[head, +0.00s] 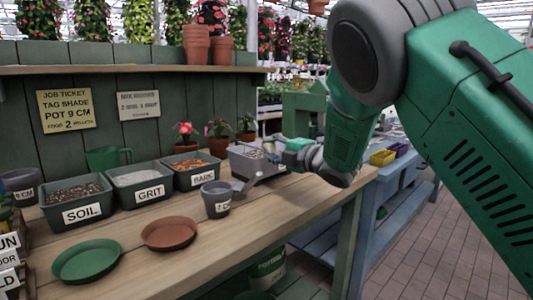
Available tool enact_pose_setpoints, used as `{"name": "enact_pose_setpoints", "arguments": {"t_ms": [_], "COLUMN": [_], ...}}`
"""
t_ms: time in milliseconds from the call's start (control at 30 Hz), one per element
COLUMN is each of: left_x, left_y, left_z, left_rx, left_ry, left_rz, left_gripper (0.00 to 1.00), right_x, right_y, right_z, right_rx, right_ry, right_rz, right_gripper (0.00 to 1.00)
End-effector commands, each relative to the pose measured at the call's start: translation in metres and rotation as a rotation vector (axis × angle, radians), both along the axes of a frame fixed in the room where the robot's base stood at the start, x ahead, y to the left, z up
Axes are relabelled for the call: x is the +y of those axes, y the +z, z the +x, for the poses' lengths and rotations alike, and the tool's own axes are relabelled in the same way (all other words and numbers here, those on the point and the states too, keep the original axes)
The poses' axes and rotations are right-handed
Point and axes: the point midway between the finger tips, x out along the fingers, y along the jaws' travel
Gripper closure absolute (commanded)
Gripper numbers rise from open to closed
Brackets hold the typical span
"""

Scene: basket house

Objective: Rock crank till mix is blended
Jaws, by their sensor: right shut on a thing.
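A grey mixing box (248,166) with a brownish mix showing in its open top stands on the wooden bench, right of the soil, grit and bark tubs. My right gripper (289,153) reaches in from the right and is shut at the box's right side, on what appears to be the crank. The crank is mostly hidden by the gripper, so its angle cannot be told. How evenly the mix is blended is too small to see. My left gripper is out of view.
Tubs marked SOIL (76,213), GRIT (146,200) and BARK (195,182) stand left of the box. A small grey pot (216,208) stands in front of it. Green (86,262) and terracotta (168,233) saucers lie nearer. Potted flowers (186,140) stand behind.

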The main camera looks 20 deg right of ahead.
Motion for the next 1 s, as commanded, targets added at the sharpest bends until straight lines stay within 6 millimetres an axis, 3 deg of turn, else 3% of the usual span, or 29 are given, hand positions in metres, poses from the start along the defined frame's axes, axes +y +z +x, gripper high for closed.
{"name": "enact_pose_setpoints", "arguments": {"t_ms": [633,667,700,1000], "left_x": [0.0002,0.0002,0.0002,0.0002], "left_y": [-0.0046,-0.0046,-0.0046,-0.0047], "left_z": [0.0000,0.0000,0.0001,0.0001], "left_rx": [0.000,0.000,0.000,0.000], "left_ry": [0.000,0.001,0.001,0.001], "left_rz": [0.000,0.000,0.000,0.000], "left_gripper": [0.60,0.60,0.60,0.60], "right_x": [-0.0049,-0.0049,-0.0047,-0.0009], "right_y": [0.0010,0.0010,0.0010,-0.0006], "right_z": [-0.0007,-0.0007,-0.0007,0.0004], "right_rx": [-0.021,-0.021,-0.021,-0.018], "right_ry": [-0.011,-0.011,-0.011,-0.006], "right_rz": [-0.045,-0.045,-0.045,-0.045], "right_gripper": [1.00,0.68,0.54,0.52]}}
